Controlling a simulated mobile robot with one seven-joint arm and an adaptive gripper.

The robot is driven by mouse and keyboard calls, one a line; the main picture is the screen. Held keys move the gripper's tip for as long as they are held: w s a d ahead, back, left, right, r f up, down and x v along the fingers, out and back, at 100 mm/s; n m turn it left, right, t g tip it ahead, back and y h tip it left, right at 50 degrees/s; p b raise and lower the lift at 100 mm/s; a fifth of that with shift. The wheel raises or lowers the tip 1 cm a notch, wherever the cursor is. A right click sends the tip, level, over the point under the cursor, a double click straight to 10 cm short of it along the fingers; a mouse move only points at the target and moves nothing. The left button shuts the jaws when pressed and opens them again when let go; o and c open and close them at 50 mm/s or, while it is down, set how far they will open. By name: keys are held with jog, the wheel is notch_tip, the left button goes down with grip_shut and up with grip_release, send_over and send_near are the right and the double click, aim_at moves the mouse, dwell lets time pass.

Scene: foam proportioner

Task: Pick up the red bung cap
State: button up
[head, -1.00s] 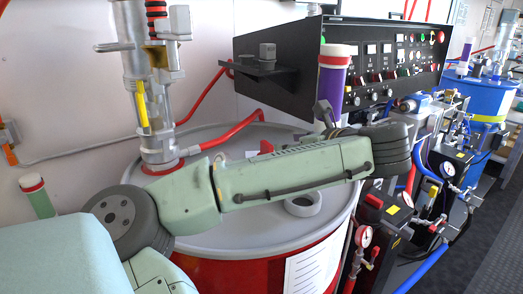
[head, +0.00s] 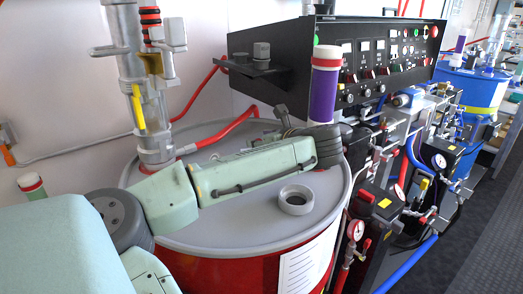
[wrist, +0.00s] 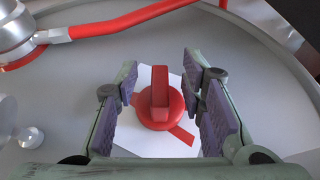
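The red bung cap (wrist: 160,105) shows in the wrist view, round with a raised upright grip bar. It lies on a white sheet (wrist: 150,143) on the grey drum lid.
The grey drum lid (head: 235,232) carries a loose grey ring (head: 296,199). A pump tube (head: 152,110) with a red hose (head: 222,132) stands at the left. A purple cylinder (head: 324,95) and the black control panel (head: 350,60) are behind my arm.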

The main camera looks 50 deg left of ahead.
grip_shut()
dwell(0.3)
jog(key=shift+r, duration=0.1)
dwell(0.4)
